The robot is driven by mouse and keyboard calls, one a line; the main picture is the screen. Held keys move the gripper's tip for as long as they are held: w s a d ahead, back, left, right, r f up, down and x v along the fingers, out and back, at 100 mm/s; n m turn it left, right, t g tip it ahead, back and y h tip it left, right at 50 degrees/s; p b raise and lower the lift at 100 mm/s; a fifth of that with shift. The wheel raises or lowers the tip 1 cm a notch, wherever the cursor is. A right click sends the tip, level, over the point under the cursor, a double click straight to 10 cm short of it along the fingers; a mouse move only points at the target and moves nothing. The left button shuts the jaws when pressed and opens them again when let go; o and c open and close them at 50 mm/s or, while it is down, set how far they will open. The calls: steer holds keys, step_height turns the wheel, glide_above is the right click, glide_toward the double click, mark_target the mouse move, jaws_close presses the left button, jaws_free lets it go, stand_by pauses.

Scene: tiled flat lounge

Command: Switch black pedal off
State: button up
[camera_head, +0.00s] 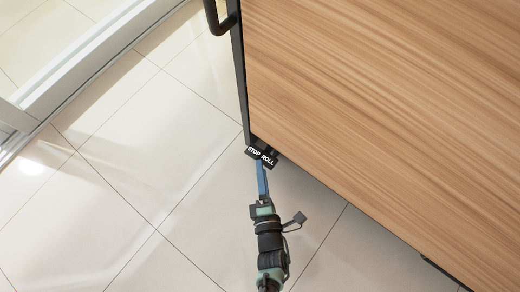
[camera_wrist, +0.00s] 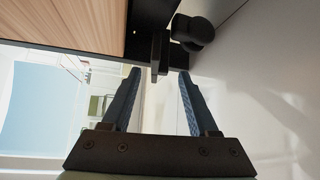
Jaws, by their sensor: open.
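The black pedal (camera_head: 262,154), lettered "STOP" and "ROLL" in white, sticks out at the lower corner of the wooden cabinet. My gripper (camera_head: 261,168) is right at the pedal in the head view, with its blue fingers pointing at it. In the wrist view the two fingers of my gripper (camera_wrist: 159,75) are spread apart with nothing between them. The pedal (camera_wrist: 157,54) shows edge-on just beyond the gap between the fingertips. I cannot tell whether a finger touches it, nor the pedal's exact tilt.
The wood-grained cabinet (camera_head: 390,110) fills the upper right, with a dark frame and a black handle (camera_head: 217,18). A black caster wheel (camera_wrist: 192,31) sits beside the pedal. A white-framed glass panel (camera_head: 70,60) stands at upper left. The tiled floor (camera_head: 100,220) is otherwise clear.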

mark_target(265, 153)
steer(key=shift+b+x, duration=0.75)
steer(key=shift+x, duration=1.5)
steer(key=shift+c, duration=0.3)
jaws_close()
